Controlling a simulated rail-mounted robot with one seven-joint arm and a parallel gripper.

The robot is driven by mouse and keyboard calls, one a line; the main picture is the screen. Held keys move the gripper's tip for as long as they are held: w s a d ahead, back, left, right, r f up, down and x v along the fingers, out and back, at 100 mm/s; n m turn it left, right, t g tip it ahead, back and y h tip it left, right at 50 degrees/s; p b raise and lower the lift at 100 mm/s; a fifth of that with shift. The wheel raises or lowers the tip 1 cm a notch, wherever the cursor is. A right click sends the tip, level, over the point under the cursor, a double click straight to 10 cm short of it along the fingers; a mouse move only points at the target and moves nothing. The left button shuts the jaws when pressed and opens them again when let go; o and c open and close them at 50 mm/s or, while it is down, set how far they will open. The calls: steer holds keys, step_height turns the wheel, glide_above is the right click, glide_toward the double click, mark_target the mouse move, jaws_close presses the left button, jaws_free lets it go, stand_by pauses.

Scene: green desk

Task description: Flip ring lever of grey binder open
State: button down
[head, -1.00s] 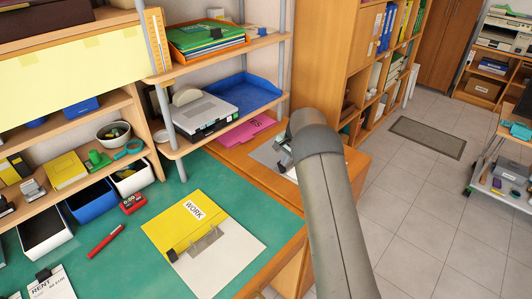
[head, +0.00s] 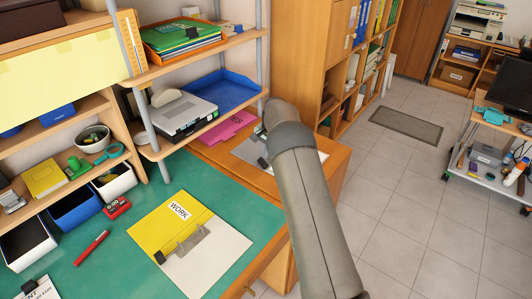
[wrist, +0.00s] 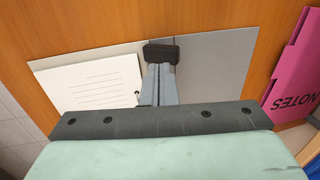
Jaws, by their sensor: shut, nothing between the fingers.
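The grey binder lies open on the wooden top. In the wrist view its bare grey cover (wrist: 222,70) is on the right and white paper (wrist: 90,82) is on the left. In the head view its grey part (head: 248,152) shows left of my arm, which hides much of it. My gripper (wrist: 161,54) is shut and empty, with its dark fingertips over the binder's middle, near the paper's right edge. Whether the tips touch the binder I cannot tell. The ring lever is hidden behind my fingers, and its position cannot be made out.
A pink NOTES folder (wrist: 296,70) lies to the right of the binder in the wrist view. In the head view a yellow WORK binder (head: 170,215) lies open on the green desk. A shelf (head: 195,128) with a blue tray (head: 226,90) stands behind.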

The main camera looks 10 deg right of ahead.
step_height(320, 180, up, 13)
steer(key=shift+s+d, duration=0.3)
steer(key=shift+s, duration=0.05)
stand_by(0.3)
steer(key=shift+r, duration=0.1)
